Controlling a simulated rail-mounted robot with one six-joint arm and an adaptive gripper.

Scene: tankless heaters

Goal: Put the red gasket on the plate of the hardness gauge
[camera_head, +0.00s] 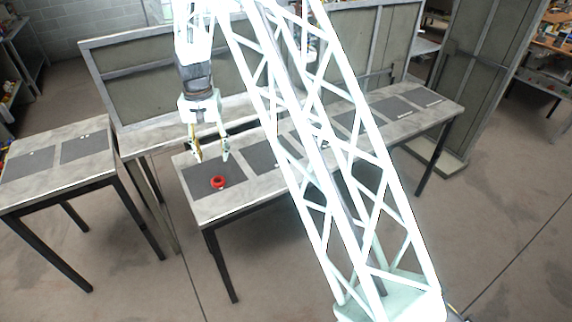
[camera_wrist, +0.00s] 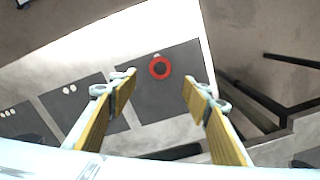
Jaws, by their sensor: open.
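The red gasket (camera_head: 218,182) lies flat on a dark mat (camera_head: 203,172) at the left end of the long table. It also shows in the wrist view as a red ring (camera_wrist: 160,68), ahead of the fingertips and roughly between their lines. My gripper (camera_head: 212,159) is above the same mat, with its fingers pointing down. In the wrist view my gripper (camera_wrist: 159,80) is open and empty, its two yellow-lined fingers wide apart. It appears to be above the table, not touching the gasket. I cannot make out the hardness gauge or its plate in either view.
The long table (camera_head: 240,200) carries several dark mats in a row; my arm hides part of it. A second table (camera_head: 60,178) with two mats stands at left. Grey panels (camera_head: 170,85) stand behind.

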